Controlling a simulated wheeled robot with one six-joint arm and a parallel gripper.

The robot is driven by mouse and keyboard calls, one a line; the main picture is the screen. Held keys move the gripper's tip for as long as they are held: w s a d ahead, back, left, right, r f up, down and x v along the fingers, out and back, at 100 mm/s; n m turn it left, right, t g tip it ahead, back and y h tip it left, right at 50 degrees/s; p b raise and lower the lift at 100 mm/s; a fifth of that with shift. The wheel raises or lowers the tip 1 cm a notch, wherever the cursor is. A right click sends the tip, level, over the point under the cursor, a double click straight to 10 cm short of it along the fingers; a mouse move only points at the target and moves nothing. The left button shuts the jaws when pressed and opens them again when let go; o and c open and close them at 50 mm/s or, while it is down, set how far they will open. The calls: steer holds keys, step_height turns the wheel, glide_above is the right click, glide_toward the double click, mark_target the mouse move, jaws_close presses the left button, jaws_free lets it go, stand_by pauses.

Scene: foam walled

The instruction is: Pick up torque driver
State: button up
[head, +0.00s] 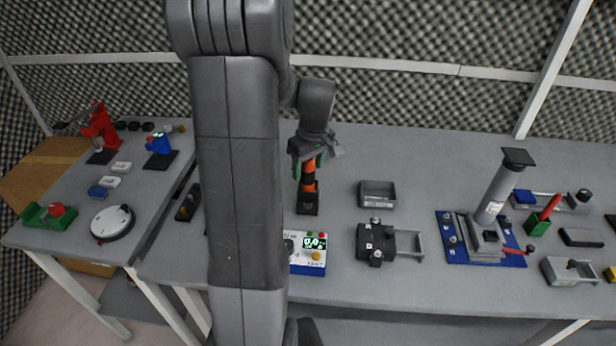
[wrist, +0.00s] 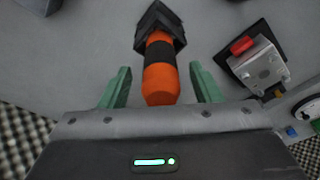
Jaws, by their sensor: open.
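The torque driver (head: 309,174) has an orange handle with black bands and stands upright in a small black holder (head: 307,205) on the grey table. In the wrist view, the driver (wrist: 160,82) lies between the two green fingers of my gripper (wrist: 162,88), with a visible gap on each side. The black holder (wrist: 160,22) shows beyond the handle. In the head view, my gripper (head: 315,152) is at the top of the driver, fingers pointing down, and partly hides it. My gripper is open and holds nothing.
A blue box with a lit display (head: 307,262) stands in front of the holder. A grey tray (head: 378,195) and a black clamp-like fixture (head: 375,242) are to the right. In the wrist view, a metal block with a red part (wrist: 255,60) is close by on the right.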

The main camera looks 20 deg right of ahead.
steer(key=shift+w+a+f, duration=0.1)
steer(key=shift+w+f, duration=0.05)
steer(key=shift+f, duration=0.75)
steer(key=shift+c, duration=0.2)
steer(key=c, duration=1.1)
steer(key=shift+r, duration=0.15)
